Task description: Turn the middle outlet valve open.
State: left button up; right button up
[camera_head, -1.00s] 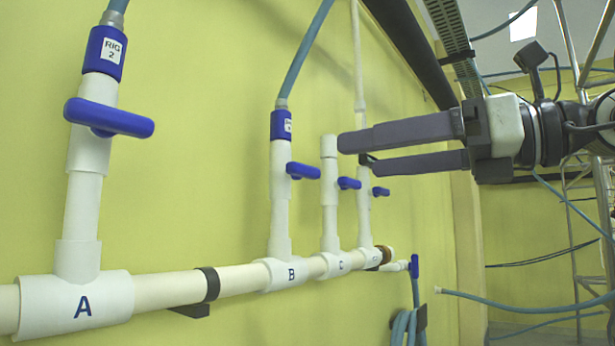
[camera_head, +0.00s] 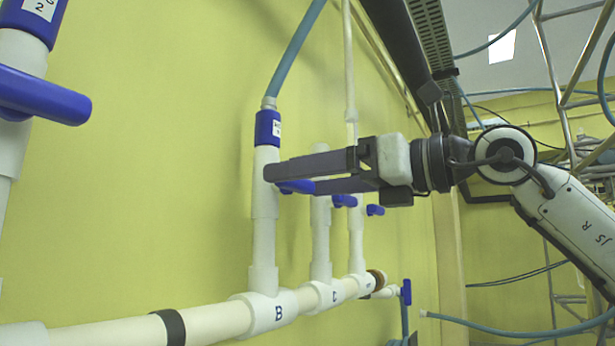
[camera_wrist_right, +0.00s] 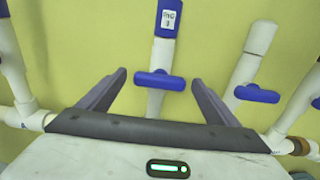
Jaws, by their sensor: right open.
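The valve on outlet B has a blue handle (camera_head: 297,187) set crosswise to its white upright pipe (camera_head: 264,235). Its tee is marked B (camera_head: 277,312). My right gripper (camera_head: 290,178) is open at this handle, and its fingers hide part of it in the head view. In the right wrist view the same blue handle (camera_wrist_right: 160,80) lies crosswise between the two spread fingers (camera_wrist_right: 160,77), one on each side. Whether a finger touches it I cannot tell. My left gripper is not in view.
Outlet A's blue handle (camera_head: 40,95) is at the left edge. Beyond B, outlet C's handle (camera_head: 345,200) and a farther handle (camera_head: 375,210) are close behind my gripper. A blue hose (camera_head: 295,50) rises from B. The yellow wall is close behind the pipes.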

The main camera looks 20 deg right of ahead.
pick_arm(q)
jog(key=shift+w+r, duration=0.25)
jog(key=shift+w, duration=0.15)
pick_arm(e)
jog(key=shift+w+a, duration=0.15)
jog(key=shift+w, duration=0.05)
jog(key=c, duration=1.1)
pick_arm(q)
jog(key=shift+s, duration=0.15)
pick_arm(e)
jog(key=shift+o, duration=0.2)
